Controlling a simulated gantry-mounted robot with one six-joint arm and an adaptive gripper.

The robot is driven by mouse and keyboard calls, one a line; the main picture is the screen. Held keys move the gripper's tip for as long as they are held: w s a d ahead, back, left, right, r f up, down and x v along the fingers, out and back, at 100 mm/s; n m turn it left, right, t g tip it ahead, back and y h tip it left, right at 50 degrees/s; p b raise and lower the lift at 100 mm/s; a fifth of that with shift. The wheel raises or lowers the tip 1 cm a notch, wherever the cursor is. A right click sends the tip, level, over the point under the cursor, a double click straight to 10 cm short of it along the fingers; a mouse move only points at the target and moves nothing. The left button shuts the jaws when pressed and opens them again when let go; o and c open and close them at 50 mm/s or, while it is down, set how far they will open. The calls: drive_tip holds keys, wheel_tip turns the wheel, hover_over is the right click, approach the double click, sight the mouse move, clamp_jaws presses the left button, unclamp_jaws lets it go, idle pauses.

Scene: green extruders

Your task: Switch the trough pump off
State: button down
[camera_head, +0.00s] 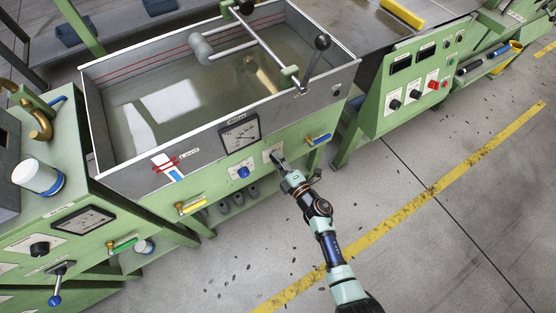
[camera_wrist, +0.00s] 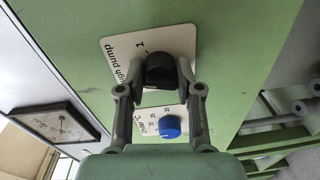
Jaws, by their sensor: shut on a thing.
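The trough pump switch is a black rotary knob (camera_wrist: 160,68) on a pale plate (camera_wrist: 122,52) on the trough's green front panel. Which way the knob points is not clear. In the head view my gripper (camera_head: 281,163) reaches the plate and hides the knob. The trough (camera_head: 105,185) above holds murky water.
A blue knob (camera_wrist: 170,127) sits on the neighbouring plate, close to my fingers; it also shows in the head view (camera_head: 243,172). A dial gauge (camera_head: 239,132) is above. Yellow (camera_head: 190,208) and blue (camera_head: 318,139) valve levers flank the panel. The floor in front is open.

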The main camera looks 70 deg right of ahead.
drive_tip(key=shift+w+r+n, duration=0.1)
drive_tip(key=shift+r+n, duration=0.05)
drive_tip(key=shift+n, duration=1.35)
drive_tip(key=c, duration=0.8)
unclamp_jaws()
drive_tip(key=v, duration=1.2)
